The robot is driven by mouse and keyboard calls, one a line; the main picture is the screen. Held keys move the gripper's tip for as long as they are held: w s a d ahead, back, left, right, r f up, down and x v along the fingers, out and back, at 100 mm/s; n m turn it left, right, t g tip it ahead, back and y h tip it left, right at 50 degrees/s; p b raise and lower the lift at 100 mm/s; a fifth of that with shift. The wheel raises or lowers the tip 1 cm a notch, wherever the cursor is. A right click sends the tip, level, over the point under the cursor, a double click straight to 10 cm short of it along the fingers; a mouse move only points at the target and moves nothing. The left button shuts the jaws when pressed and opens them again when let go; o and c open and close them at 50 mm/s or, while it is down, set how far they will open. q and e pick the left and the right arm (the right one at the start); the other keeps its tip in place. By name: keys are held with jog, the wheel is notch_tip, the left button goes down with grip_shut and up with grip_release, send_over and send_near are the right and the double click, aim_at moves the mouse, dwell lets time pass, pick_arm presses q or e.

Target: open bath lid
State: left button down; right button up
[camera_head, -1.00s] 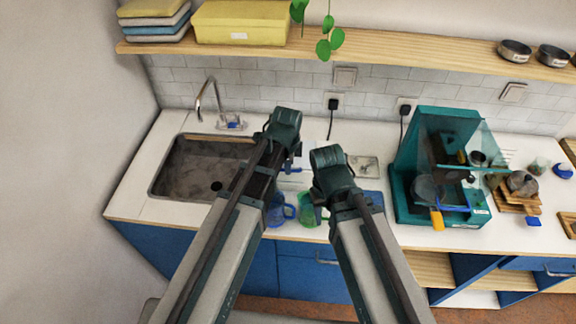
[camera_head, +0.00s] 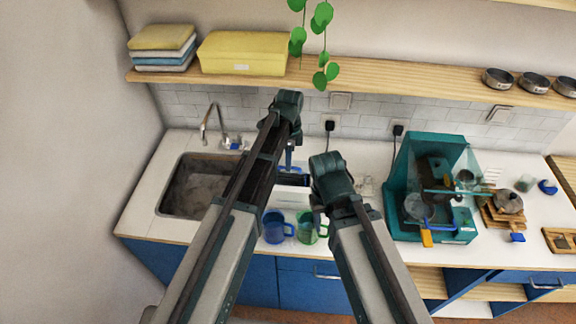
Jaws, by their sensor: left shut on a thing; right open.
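My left gripper (camera_head: 290,158) points down behind its own forearm, over the counter right of the sink. It is shut on what appears to be the bath lid (camera_head: 293,180), a dark piece with a blue edge, mostly hidden by my arms. The bath itself is largely hidden behind the two arms, so I cannot tell how far the lid is raised. My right gripper (camera_head: 318,205) is open, just right of the lid and above the green mug; its fingers are small and partly covered by its wrist.
A blue mug (camera_head: 274,228) and a green mug (camera_head: 308,227) stand at the counter's front. The sink (camera_head: 166,196) is left. A teal machine (camera_head: 400,165) stands right. A wooden shelf (camera_head: 385,81) with a yellow box (camera_head: 242,54) and a hanging plant (camera_head: 320,78) runs above.

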pick_arm(q)
jog(key=shift+w+r, duration=0.35)
jog(key=shift+w, duration=0.45)
pick_arm(e)
jog(key=shift+r, duration=0.35)
pick_arm(q)
jog(key=c, duration=1.2)
grip_release()
jog(key=shift+w, duration=0.1)
jog(key=o, duration=0.3)
jog(key=shift+w+f, duration=0.2)
jog(key=shift+w, duration=0.05)
jog(key=shift+s+r, duration=0.1)
jog(key=shift+s, duration=0.15)
notch_tip(320, 180, up, 8)
jog(key=p, duration=0.8)
jog(key=shift+w+f, duration=0.25)
pick_arm(e)
notch_tip(320, 180, up, 7)
jog(key=shift+w+r, duration=0.15)
jog(key=shift+r, duration=0.05)
